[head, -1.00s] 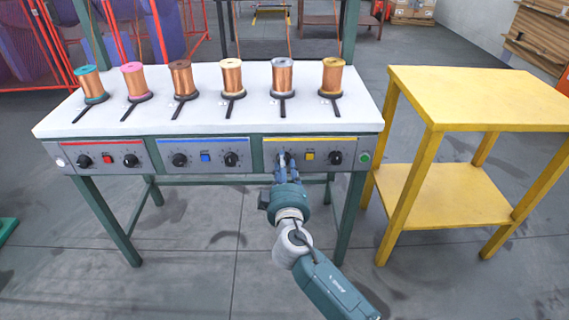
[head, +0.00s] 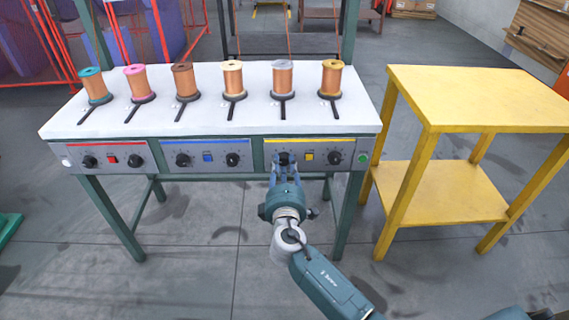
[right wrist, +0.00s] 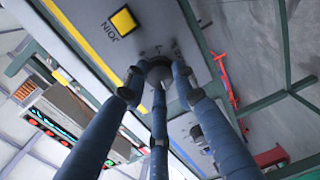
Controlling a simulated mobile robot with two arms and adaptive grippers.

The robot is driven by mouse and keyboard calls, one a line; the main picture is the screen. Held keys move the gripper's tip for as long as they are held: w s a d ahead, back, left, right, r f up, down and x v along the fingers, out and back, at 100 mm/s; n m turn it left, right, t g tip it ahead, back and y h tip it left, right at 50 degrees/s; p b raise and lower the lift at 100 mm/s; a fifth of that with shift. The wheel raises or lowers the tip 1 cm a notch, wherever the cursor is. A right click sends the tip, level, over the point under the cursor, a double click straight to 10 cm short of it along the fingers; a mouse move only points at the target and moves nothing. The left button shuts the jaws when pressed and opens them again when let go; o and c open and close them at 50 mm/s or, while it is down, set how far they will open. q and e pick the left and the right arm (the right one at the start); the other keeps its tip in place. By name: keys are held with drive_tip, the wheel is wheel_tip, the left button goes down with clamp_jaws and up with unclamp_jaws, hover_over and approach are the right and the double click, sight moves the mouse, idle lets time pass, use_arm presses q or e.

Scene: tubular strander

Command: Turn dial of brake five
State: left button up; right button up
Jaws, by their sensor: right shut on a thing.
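The dial of brake five (head: 284,158) is the black knob at the left of the yellow-striped panel (head: 324,154). In the right wrist view the knob (right wrist: 158,70) sits between the tips of dark blue fingers. My right gripper (head: 284,167) reaches up to the panel from below and is shut on this dial. The fingertips hide part of the knob, and I cannot read its pointer or scale. The grey-topped spool (head: 282,80) stands on the table above this dial. My left gripper is not in view.
A yellow button (head: 309,157) and another black dial (head: 334,158) are to the right on the same panel, then a green button (head: 363,157). The blue-striped panel (head: 208,159) is to the left. A yellow table (head: 480,90) stands at the right.

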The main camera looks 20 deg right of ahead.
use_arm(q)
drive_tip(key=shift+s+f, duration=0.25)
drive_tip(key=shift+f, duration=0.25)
use_arm(e)
drive_tip(key=shift+a+r+n, duration=0.2)
drive_tip(key=shift+a+n, duration=0.1)
drive_tip(key=shift+n, duration=0.1)
drive_tip(key=o, duration=0.9)
drive_tip(key=shift+o, duration=1.3)
drive_tip(key=shift+w+a+f, duration=0.1)
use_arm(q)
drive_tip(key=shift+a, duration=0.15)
use_arm(e)
drive_tip(key=shift+s+f, duration=0.1)
drive_tip(key=shift+s, duration=0.2)
drive_tip(key=v, duration=1.1)
drive_tip(key=shift+s, duration=0.25)
